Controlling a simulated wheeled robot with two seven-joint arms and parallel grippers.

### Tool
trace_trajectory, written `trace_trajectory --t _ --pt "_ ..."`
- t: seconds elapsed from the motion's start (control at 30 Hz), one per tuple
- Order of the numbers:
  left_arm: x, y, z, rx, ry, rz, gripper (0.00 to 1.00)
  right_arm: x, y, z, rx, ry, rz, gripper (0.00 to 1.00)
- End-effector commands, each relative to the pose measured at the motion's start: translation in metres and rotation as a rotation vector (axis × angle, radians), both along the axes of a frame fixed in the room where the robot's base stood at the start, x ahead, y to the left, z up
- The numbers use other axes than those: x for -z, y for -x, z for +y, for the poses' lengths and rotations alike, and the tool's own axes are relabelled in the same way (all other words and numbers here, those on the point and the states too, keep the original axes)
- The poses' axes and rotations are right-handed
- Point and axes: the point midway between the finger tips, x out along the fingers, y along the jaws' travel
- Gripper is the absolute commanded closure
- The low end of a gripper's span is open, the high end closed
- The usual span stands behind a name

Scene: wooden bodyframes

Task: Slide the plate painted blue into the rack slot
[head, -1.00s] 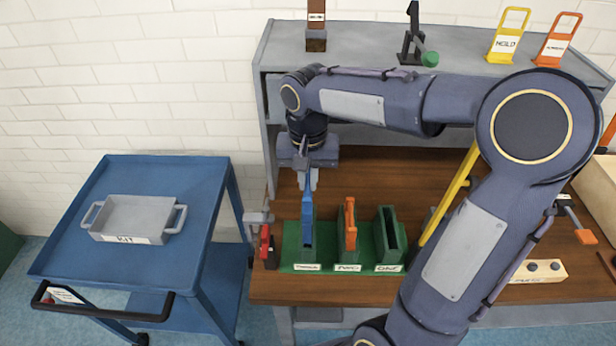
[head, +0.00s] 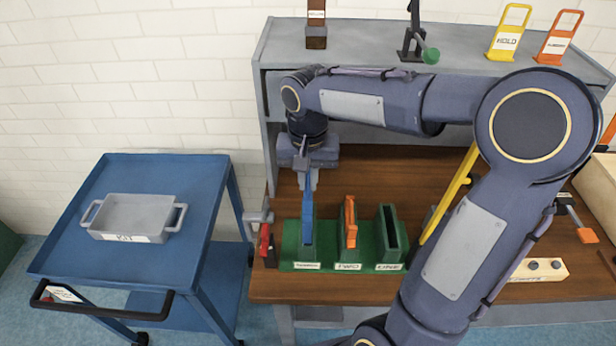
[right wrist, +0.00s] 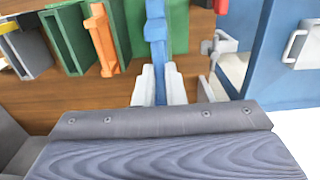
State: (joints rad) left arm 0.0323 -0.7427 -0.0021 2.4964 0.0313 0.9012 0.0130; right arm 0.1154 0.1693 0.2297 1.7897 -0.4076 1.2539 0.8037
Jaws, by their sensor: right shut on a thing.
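The blue plate (head: 307,217) stands upright in the left slot of the green rack (head: 331,255), its lower part hidden by the slot walls. My right gripper (head: 308,182) is above the rack's left slot, shut on the upper end of the blue plate. In the right wrist view the pale fingers (right wrist: 160,85) close on the blue plate (right wrist: 156,30) from both sides. An orange plate (head: 349,222) stands in the middle slot, and the right slot (head: 391,233) is empty. My left gripper is not in view.
A red clamp-like piece (head: 265,245) stands just left of the rack. A yellow bar (head: 449,193) rises to its right. A blue cart (head: 200,190) with a grey tray (head: 133,215) stands at left. The shelf (head: 370,42) is behind my arm.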

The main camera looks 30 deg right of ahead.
Motion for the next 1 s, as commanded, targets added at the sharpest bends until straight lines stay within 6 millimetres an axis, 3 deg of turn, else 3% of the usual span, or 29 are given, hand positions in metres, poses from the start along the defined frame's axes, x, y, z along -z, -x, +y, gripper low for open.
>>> trace_trajectory --t 1.0 --pt "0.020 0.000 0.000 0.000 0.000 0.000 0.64 0.027 0.000 0.000 -0.001 0.000 0.000 1.00"
